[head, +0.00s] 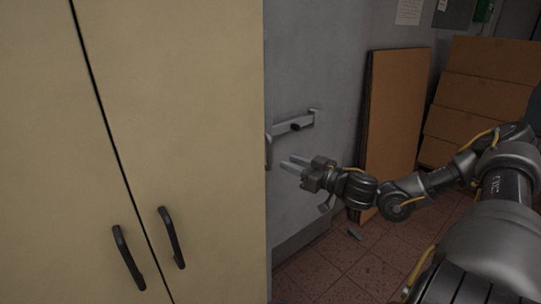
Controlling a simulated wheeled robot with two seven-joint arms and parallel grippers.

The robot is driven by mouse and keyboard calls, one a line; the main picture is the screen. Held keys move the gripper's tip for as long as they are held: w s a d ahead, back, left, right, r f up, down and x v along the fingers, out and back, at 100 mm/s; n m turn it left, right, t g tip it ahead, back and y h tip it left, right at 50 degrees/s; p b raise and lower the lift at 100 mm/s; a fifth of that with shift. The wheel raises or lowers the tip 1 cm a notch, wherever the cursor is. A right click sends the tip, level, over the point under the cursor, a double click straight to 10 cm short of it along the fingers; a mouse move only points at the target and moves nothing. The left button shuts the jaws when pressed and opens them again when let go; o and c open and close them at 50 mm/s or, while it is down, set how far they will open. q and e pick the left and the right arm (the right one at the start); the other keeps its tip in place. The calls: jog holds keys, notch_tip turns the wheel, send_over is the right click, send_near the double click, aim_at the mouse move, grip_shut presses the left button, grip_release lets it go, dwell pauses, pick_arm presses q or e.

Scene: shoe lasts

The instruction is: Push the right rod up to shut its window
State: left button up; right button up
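A grey metal bar fitting (296,124) with a dark knob is fixed to the grey wall, just right of the beige cabinet. A short upright grey piece (268,151) shows at the cabinet's edge, partly hidden by it; I cannot tell whether it is the right rod. No window is in view. My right gripper (287,163) points left, below the bar fitting and near the upright piece. Its two fingers are apart with nothing between them. I see no contact with the fitting or the upright piece. My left gripper is not in view.
A beige cabinet (180,90) with two black handles fills the left side. A brown panel (395,110) leans on the wall behind my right arm. Stacked brown boxes (490,85) stand at the right. A small grey piece (354,233) lies on the tiled floor (335,270).

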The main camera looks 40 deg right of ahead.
aim_at(270, 165)
jog(key=shift+w+a+p, duration=0.25)
jog(key=shift+w, duration=1.2)
jog(key=shift+w+a+p, duration=0.2)
jog(key=shift+w+p, duration=0.05)
jog(key=shift+w, duration=1.2)
jog(key=shift+w+a+p, duration=0.25)
jog(key=shift+w, duration=1.2)
jog(key=shift+c, duration=0.2)
grip_shut()
